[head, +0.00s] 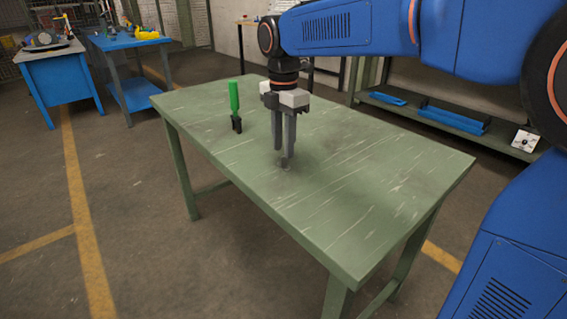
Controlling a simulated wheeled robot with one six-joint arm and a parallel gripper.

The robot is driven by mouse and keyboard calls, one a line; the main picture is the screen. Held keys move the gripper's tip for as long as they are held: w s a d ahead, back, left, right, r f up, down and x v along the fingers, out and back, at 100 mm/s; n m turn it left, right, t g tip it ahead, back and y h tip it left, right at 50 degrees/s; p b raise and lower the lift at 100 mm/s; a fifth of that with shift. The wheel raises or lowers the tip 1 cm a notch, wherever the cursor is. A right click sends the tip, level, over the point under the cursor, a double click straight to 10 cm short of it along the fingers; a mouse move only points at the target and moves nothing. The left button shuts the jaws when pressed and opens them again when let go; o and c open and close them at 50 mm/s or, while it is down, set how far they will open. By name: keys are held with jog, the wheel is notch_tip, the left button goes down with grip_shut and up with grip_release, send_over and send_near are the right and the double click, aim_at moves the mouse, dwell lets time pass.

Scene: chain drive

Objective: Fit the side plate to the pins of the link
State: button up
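My gripper (284,156) points straight down over the middle of the green table (350,215). Its two grey fingers reach close to the table top. A small grey-brown thing (286,168) shows at the fingertips, too small to tell whether it is the link, its pins or the side plate. I cannot tell whether the fingers hold anything or how wide they stand apart. No side plate or link can be made out clearly anywhere in the head view.
A tool with a green handle (234,96) and a black forked foot stands upright on the table, left of my gripper. The right and front of the table are clear. Blue workbenches (50,76) stand at the back left, and a shelf with blue trays (455,117) at the back right.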

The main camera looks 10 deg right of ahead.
jog(key=shift+w+f, duration=0.1)
jog(key=shift+f, duration=1.8)
jog(key=shift+c, duration=0.6)
grip_shut()
jog(key=shift+r, duration=0.2)
notch_tip(320, 180, up, 10)
jog(key=shift+f, duration=0.15)
